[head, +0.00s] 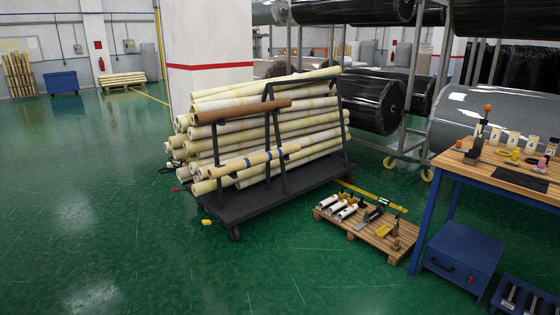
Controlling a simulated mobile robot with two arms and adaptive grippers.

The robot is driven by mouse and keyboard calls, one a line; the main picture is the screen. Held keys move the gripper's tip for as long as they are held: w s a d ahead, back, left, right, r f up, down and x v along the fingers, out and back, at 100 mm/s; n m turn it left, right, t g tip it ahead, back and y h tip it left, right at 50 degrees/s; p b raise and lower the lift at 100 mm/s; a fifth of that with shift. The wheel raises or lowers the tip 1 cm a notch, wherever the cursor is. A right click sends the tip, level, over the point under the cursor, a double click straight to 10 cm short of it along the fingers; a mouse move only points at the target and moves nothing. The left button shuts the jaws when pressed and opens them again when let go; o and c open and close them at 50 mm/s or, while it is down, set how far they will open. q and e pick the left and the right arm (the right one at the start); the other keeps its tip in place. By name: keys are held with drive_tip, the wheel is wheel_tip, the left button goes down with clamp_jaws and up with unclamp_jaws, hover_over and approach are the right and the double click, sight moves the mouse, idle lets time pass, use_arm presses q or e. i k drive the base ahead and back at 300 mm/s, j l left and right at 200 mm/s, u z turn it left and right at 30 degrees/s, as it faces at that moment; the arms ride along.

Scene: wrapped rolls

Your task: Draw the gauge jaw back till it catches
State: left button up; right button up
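I cannot clearly make out a gauge jaw from here. On the workbench (501,176) at the right stands a small dark upright device with an orange ball knob (487,108) on top. It is too small to tell whether this is the gauge, or how any jaw on it is set. Neither of my grippers shows in the head view.
Several numbered pale cups and yellow items lie on the workbench around a black mat (521,178). A blue cabinet (461,256) stands under it. A low wooden pallet (372,233) holds tools. A cart (262,201) carries stacked rolls. Green floor is clear at left.

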sight(366, 218)
drive_tip(key=i+j+u, duration=0.1)
drive_tip(key=i, duration=0.95)
drive_tip(key=i+j+u, duration=0.1)
drive_tip(key=i, duration=0.9)
drive_tip(key=i+j+z, duration=0.2)
drive_tip(key=i+z, duration=0.25)
drive_tip(key=i, duration=0.15)
drive_tip(key=i+j+z, duration=0.9)
drive_tip(key=i+j, duration=0.1)
